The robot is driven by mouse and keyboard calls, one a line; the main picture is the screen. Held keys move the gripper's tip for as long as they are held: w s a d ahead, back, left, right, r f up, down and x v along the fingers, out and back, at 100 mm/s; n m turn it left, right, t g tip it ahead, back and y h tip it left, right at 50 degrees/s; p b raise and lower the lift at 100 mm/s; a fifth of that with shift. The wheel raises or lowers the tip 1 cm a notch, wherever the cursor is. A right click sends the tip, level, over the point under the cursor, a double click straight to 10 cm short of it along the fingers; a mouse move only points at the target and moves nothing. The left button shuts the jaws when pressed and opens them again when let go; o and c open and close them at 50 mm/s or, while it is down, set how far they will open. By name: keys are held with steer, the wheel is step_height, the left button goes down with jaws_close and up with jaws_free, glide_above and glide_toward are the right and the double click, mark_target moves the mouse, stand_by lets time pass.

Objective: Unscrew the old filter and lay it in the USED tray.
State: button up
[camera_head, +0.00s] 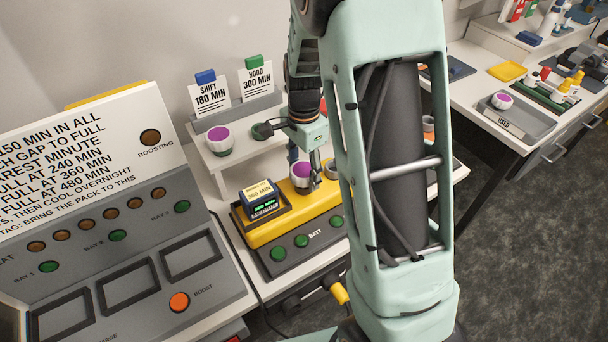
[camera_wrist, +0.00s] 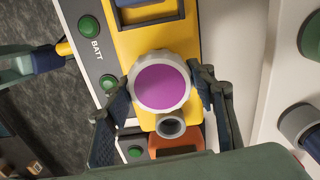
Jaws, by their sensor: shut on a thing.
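The filter, a white ring with a purple top (camera_head: 301,174), is at the yellow unit (camera_head: 262,232) on the bench. My gripper (camera_head: 317,172) reaches down to it from above. In the wrist view, the purple top (camera_wrist: 162,86) lies between the two fingers of my gripper (camera_wrist: 162,92), which are shut on its sides. I cannot tell whether the filter is still seated in its socket. A small round grey port (camera_wrist: 170,127) is just below it in that view. The USED tray (camera_head: 525,129) is on the right-hand bench, with another purple-topped piece (camera_head: 502,101) in it.
Another purple-topped piece (camera_head: 218,138) stands on the white shelf (camera_head: 235,156) behind the unit, below the SHIFT (camera_head: 209,96) and HOOD (camera_head: 257,82) cards. A grey charger panel (camera_head: 110,260) is at the left. A gap with dark floor separates the benches. My arm hides part of the bench.

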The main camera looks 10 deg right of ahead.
steer(key=shift+r+p, duration=1.55)
steer(key=shift+r, duration=0.55)
